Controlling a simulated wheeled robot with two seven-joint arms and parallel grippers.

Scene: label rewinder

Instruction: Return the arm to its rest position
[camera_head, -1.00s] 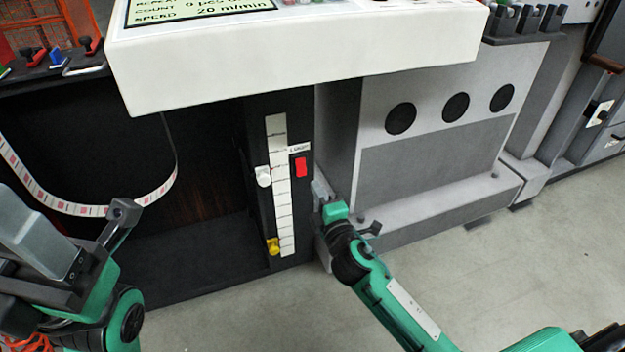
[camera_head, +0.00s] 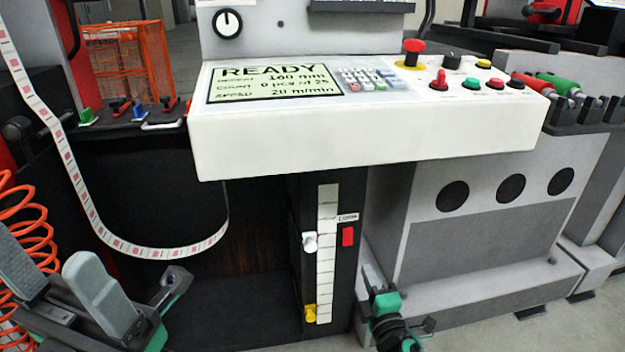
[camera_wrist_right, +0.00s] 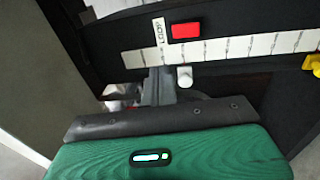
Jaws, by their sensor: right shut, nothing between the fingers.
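My right gripper (camera_head: 372,280) is shut and empty. In the head view it points up, just right of and below the red switch (camera_head: 348,237) on the dark loop panel. In the right wrist view its shut fingers (camera_wrist_right: 160,85) show in front of the panel, below the red switch (camera_wrist_right: 186,30) and near the white knob (camera_wrist_right: 185,77). I cannot tell whether they touch the panel. My left gripper (camera_head: 62,278) is at the lower left, its two grey fingers apart with nothing seen between them.
The white console (camera_head: 360,140) juts out above the right gripper; its display reads READY. A printed label web (camera_head: 150,252) hangs in a loop near the left gripper. Orange coiled hose (camera_head: 25,215) is at the left edge. A grey cabinet (camera_head: 480,240) stands at right.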

